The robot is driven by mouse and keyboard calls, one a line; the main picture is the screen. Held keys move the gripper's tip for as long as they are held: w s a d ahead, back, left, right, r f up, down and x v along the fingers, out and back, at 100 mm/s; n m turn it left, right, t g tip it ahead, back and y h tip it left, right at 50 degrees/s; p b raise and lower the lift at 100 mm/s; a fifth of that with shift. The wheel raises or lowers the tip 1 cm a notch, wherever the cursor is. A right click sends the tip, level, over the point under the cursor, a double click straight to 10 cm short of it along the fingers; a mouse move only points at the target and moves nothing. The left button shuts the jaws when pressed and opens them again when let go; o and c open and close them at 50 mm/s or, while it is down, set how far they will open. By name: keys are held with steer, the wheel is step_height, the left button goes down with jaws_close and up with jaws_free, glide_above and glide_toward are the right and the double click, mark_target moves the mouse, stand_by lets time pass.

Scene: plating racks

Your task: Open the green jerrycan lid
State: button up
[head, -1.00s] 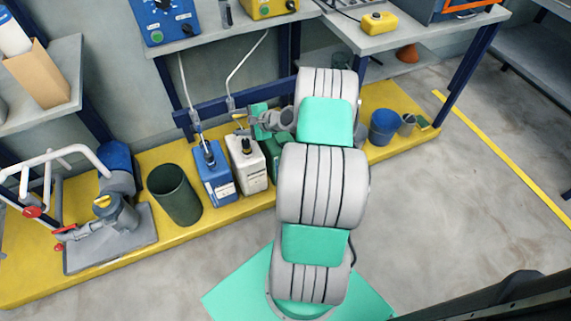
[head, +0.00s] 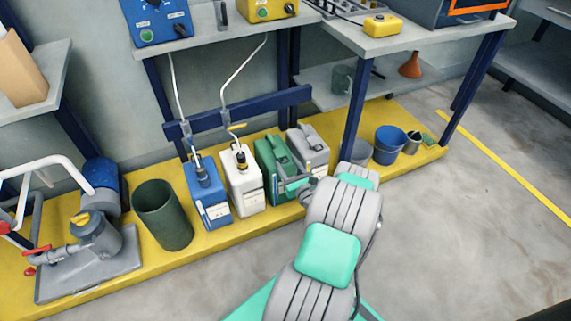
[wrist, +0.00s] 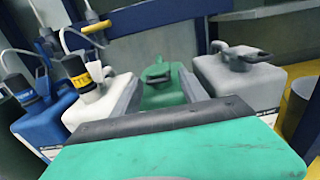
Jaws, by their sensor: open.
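The green jerrycan (head: 268,158) stands upright on the yellow platform, between a white and a grey jerrycan. In the wrist view the green jerrycan (wrist: 163,93) is straight ahead, seen between my fingers. Contact with the can cannot be told.
The white jerrycan (head: 242,182) and blue jerrycan (head: 209,195) stand to the left with hoses in their tops. The grey jerrycan (head: 309,150) is close on the right. A blue rail (head: 250,112) runs behind. A table leg (head: 357,120) and blue bucket (head: 389,145) are further right.

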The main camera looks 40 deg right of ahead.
steer(key=shift+x, duration=0.8)
steer(key=shift+c, duration=0.2)
steer(key=c, duration=0.9)
steer(key=shift+d, duration=0.1)
jaws_close()
steer(key=shift+r, duration=0.1)
